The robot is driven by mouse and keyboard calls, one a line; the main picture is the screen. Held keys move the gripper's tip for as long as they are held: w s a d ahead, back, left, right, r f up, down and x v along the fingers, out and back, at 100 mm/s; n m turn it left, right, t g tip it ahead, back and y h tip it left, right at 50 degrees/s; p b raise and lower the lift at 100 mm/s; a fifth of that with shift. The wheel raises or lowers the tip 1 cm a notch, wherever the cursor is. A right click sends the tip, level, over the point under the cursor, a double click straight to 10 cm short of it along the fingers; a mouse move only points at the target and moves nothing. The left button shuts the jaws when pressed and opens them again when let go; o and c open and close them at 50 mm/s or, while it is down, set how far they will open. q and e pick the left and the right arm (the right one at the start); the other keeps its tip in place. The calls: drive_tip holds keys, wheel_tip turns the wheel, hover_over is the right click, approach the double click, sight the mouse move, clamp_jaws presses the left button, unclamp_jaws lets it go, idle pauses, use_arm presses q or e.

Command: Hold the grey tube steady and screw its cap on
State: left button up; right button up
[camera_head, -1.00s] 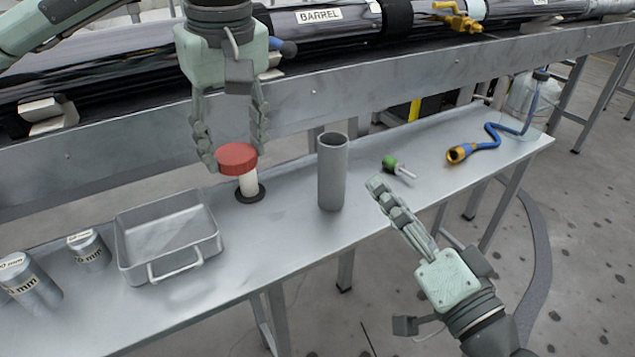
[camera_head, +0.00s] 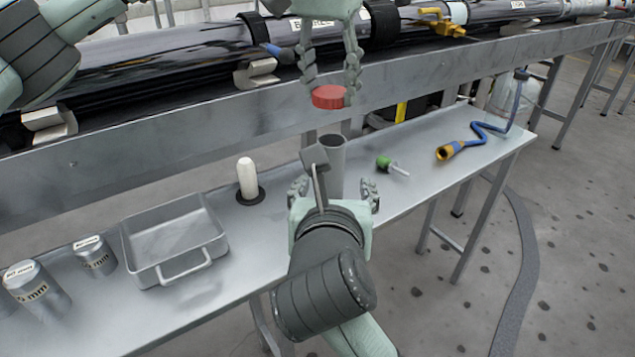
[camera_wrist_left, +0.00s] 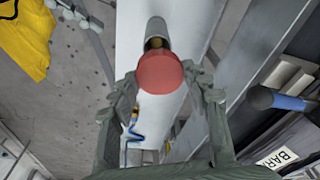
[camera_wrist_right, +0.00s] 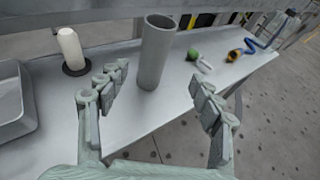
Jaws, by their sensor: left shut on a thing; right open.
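The grey tube (camera_head: 334,158) stands upright on the bench, open end up; it also shows in the right wrist view (camera_wrist_right: 156,52). My left gripper (camera_head: 331,88) is shut on the red cap (camera_head: 329,97) and holds it above the tube, apart from its rim. In the left wrist view the cap (camera_wrist_left: 160,73) sits between the fingertips, with the tube's mouth just beyond it. My right gripper (camera_head: 334,190) is open, low in front of the tube, its fingers apart and not touching it. Its wrist hides the tube's lower part in the head view.
A white post on a dark base (camera_head: 247,178) stands left of the tube, beside a metal tray (camera_head: 128,248). Labelled metal cylinders (camera_head: 95,257) stand further left. A green-handled tool (camera_head: 384,162) and a blue hose (camera_head: 487,132) lie right. A long rail (camera_head: 190,130) runs behind the bench.

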sight(330, 180)
drive_tip(key=shift+s+a+f+g, duration=0.3)
drive_tip(key=shift+s+a+f, duration=0.05)
drive_tip(key=shift+a+f, duration=0.15)
drive_tip(key=shift+w+d, duration=0.1)
drive_tip(key=shift+w, duration=0.05)
drive_tip(key=x, duration=1.1)
drive_tip(key=shift+w+f, duration=0.15)
drive_tip(key=shift+w, duration=0.2)
clamp_jaws()
